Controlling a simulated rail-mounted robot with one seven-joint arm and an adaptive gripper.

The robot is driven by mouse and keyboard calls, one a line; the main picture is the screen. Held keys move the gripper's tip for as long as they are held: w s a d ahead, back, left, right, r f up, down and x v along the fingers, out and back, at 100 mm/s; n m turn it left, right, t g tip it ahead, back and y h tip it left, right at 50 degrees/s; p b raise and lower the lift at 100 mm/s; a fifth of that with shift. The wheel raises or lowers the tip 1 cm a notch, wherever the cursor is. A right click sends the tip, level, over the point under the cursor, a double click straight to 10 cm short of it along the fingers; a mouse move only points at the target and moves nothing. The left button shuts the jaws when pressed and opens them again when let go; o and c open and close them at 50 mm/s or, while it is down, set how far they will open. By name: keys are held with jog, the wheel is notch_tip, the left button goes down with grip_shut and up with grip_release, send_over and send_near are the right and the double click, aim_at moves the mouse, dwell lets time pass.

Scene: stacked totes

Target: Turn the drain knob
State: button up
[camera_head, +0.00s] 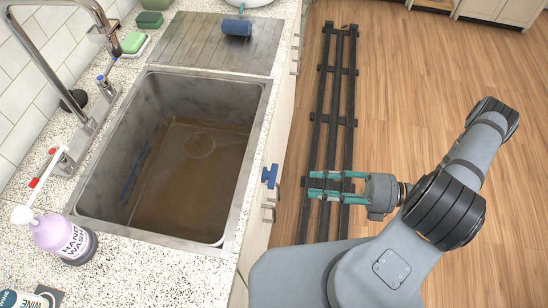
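A blue drain knob (270,175) sticks out from the cabinet front just right of the sink's right rim. The sink (232,165) is a deep steel basin with murky brown water in it. My gripper (312,184) has teal fingers that point left towards the knob. The fingers are spread with a gap between them, and nothing shows between them. The gripper is to the right of the knob and apart from it, seen over the floor rails.
A faucet (62,58) and a pink hand-wash bottle (62,236) stand on the speckled counter left of the sink. A blue roll (237,27) lies on the drainboard. Cabinet handles (269,205) protrude near the knob. Dark rails (331,100) run along the wooden floor.

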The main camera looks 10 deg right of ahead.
aim_at(272, 176)
jog(key=w+a+r+p, duration=0.1)
jog(key=a, duration=0.4)
jog(key=w+a+m+t+p, duration=0.1)
jog(key=w+a+p, duration=0.1)
jog(key=a, duration=0.3)
jog(key=shift+w+r+m, duration=0.25)
jog(key=shift+r+m, duration=0.05)
jog(key=shift+r, duration=0.05)
jog(key=c, duration=0.4)
grip_shut()
